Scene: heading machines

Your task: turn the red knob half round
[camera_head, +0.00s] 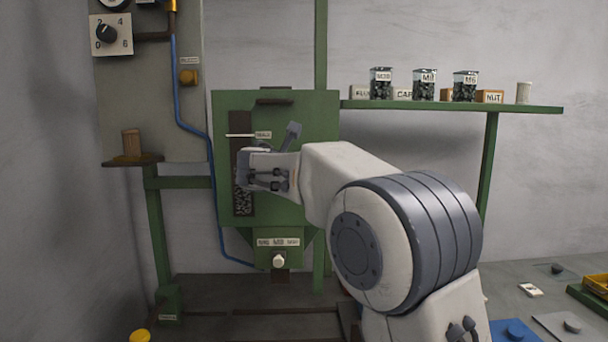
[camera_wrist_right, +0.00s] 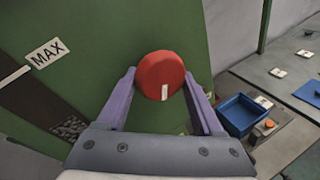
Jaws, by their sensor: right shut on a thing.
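The red knob (camera_wrist_right: 158,72) is round, with a short white mark near its lower edge in the right wrist view. It sits on the face of the green machine panel (camera_wrist_right: 130,30). My right gripper (camera_wrist_right: 160,78) has one finger on each side of the knob and is shut on it. In the head view my right arm reaches to the green panel (camera_head: 312,108), and the knob is hidden behind the wrist. My left gripper is not in view.
A dark slot with a MAX label (camera_wrist_right: 48,53) runs beside the knob. Below the panel is a box with a white knob (camera_head: 278,261). A shelf (camera_head: 450,106) with several jars stands right. A blue bin (camera_wrist_right: 238,115) lies lower right in the wrist view.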

